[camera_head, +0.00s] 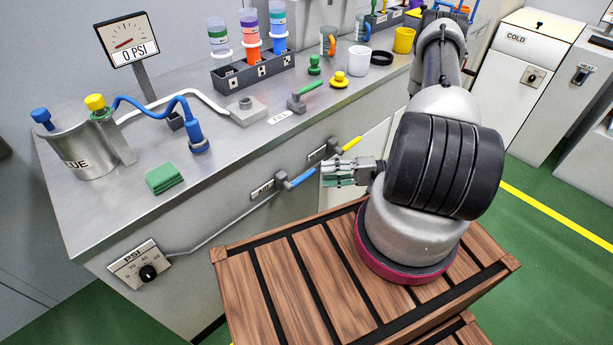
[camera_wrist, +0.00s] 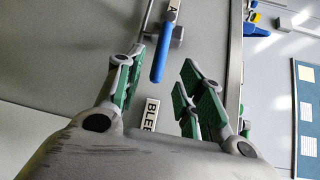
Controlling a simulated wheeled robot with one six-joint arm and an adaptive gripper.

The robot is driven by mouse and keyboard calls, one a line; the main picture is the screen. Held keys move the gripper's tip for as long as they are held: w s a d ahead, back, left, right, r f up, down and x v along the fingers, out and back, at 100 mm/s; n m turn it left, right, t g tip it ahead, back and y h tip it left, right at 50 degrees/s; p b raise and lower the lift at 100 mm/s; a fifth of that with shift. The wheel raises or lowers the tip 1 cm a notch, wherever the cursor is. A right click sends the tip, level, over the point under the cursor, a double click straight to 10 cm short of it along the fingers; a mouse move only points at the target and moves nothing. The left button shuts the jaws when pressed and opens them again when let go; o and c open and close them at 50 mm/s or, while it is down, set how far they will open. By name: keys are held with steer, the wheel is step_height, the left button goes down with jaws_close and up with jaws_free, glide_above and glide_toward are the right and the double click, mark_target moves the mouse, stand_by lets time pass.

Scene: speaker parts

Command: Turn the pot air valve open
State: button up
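The air valve is on the front of the steel counter, with a blue lever handle (camera_head: 299,179) that slants up to the right from its grey body (camera_head: 282,178). A label (camera_head: 262,189) is beside it. My gripper (camera_head: 324,174) is open and empty, just right of the handle's free end. In the wrist view the blue handle (camera_wrist: 161,55) lies ahead, between the lines of the spread green-padded fingers (camera_wrist: 160,75). I cannot tell whether any finger touches it. The glue pot (camera_head: 82,150) stands at the counter's left end.
A yellow-handled valve (camera_head: 351,143) is close to the upper right; its label (camera_wrist: 151,113) shows as "BLEE" in the wrist view. A pipe (camera_head: 222,228) runs to a PSI regulator (camera_head: 142,266). A gauge (camera_head: 133,45) reads 0 PSI. A wooden slatted top (camera_head: 270,268) is below.

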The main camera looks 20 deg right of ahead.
mark_target(306, 174)
steer(key=x, duration=0.7)
steer(key=shift+a, duration=0.3)
jaws_close()
